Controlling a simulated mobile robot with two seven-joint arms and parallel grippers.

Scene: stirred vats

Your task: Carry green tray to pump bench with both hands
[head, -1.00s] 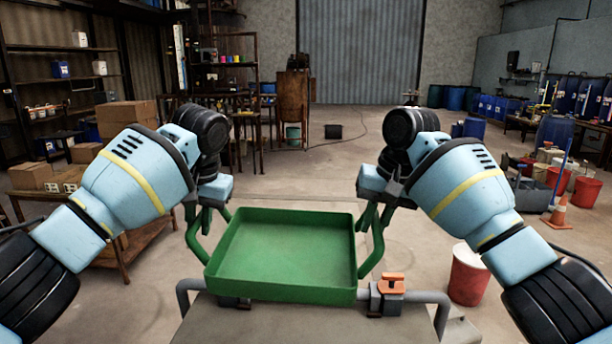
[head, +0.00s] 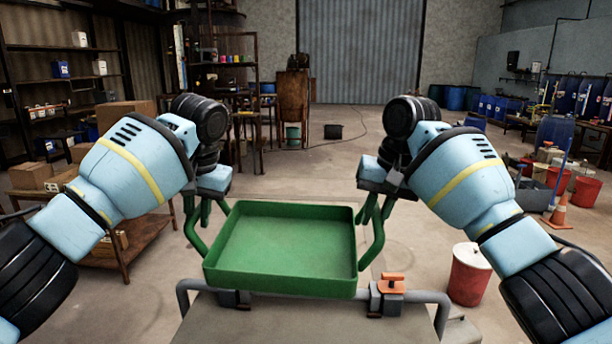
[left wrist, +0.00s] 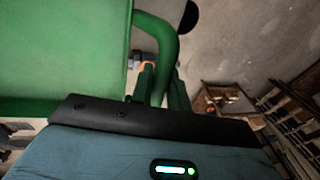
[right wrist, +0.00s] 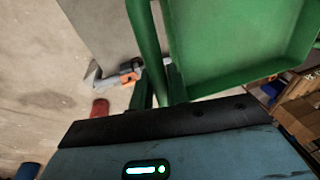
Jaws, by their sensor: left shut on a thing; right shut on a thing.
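The empty green tray (head: 285,245) is held between my two grippers, in front of me and close over the near edge of my base. Its left handle shows in the left wrist view (left wrist: 165,45), and its right handle in the right wrist view (right wrist: 143,40). My left gripper (head: 203,208) is shut on the tray's left handle. My right gripper (head: 377,205) is shut on the tray's right handle. The tray looks about level, with its near side slightly lower in the picture. I cannot tell which of the benches is the pump bench.
A low wooden table with cardboard boxes (head: 32,176) stands at the left. A red bucket (head: 468,275) is on the floor at the right, near my right arm. An orange cone (head: 559,212) stands farther right. The floor ahead is largely clear up to a black box (head: 333,131).

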